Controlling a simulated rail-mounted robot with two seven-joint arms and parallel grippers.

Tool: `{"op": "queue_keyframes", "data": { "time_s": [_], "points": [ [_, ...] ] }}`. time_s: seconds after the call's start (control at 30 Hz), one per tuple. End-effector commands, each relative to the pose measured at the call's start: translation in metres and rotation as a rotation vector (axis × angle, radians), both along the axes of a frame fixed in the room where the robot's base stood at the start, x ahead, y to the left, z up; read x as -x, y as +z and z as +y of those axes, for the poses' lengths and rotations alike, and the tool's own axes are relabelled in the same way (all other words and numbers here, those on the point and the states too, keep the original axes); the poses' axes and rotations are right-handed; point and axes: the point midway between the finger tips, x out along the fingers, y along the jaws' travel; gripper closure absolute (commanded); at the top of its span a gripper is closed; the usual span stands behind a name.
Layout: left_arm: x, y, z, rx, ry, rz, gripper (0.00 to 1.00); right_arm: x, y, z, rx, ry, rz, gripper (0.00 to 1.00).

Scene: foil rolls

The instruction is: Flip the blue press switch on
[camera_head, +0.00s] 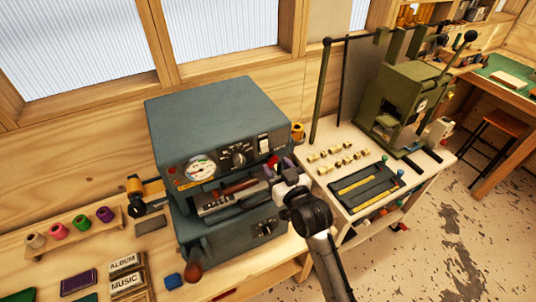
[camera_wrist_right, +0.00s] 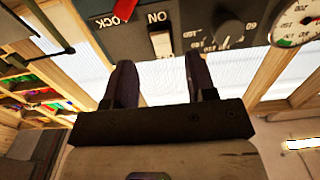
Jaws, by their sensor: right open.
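The blue press (camera_head: 215,120) stands on the wooden bench, with a gauge, a dial and a pale rocker switch (camera_head: 264,145) on its front panel. In the right wrist view the switch (camera_wrist_right: 161,42) shows upside down beside an "ON" label. Whether it is on is hard to tell. My right gripper (camera_head: 278,167) is just below and in front of the panel's right end. In the wrist view its two fingers (camera_wrist_right: 161,68) are apart and empty, with the switch beyond the gap between them. I see no contact. My left gripper is not in view.
A red lock part (camera_wrist_right: 124,10) sits close beside the switch. A brown-handled lever (camera_head: 235,188) crosses the press's opening. A green machine (camera_head: 395,100) stands on the right-hand cart. Several foil rolls (camera_head: 80,225) stand in a rack at left.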

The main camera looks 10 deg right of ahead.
Motion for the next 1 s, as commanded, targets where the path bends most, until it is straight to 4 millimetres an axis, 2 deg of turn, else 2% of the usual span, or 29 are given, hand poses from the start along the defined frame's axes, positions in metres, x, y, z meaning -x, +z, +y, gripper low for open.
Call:
{"op": "queue_keyframes", "data": {
  "time_s": [0.2, 0.4, 0.87, 1.0],
  "points": [
    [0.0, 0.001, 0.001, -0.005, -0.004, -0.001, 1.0, -0.031, 0.001, 0.012, -0.001, 0.0, -0.001, 0.49],
    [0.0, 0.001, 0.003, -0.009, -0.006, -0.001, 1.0, -0.047, 0.0, 0.017, -0.002, 0.001, 0.0, 0.49],
    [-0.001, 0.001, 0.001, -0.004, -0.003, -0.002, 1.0, -0.052, 0.0, 0.02, -0.001, 0.0, 0.0, 0.49],
    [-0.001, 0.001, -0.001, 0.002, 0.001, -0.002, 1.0, -0.052, 0.0, 0.02, 0.0, 0.0, 0.0, 0.61]
  ]
}}
